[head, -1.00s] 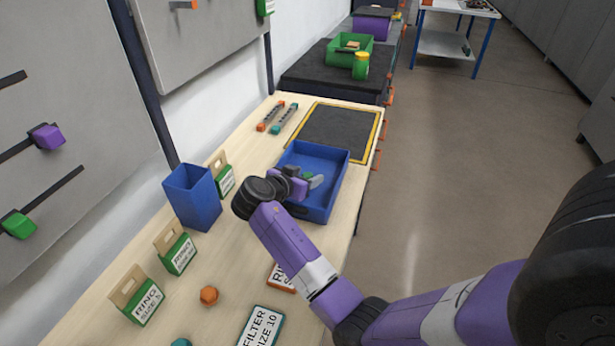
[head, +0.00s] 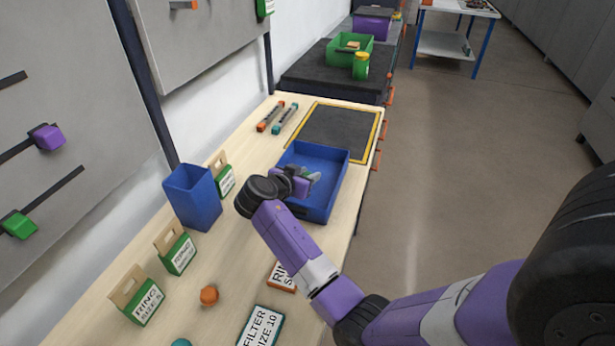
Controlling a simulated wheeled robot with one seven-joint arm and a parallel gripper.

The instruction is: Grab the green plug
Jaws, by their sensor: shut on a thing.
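My gripper (head: 312,177) is over the blue tray (head: 333,201) on the wooden bench, with its fingers inside the tray's outline. It is shut on a small greenish thing, which I take to be the green plug. The fingers and wrist hide most of it, so its shape does not show. I cannot tell whether it still touches the tray floor.
A tall blue bin (head: 192,199) and several green-and-tan boxes stand left of the tray. A yellow-edged dark mat (head: 335,131) lies clear behind it. An orange hexagonal piece (head: 209,295) lies in front. Two rods (head: 285,117) lie at the back left.

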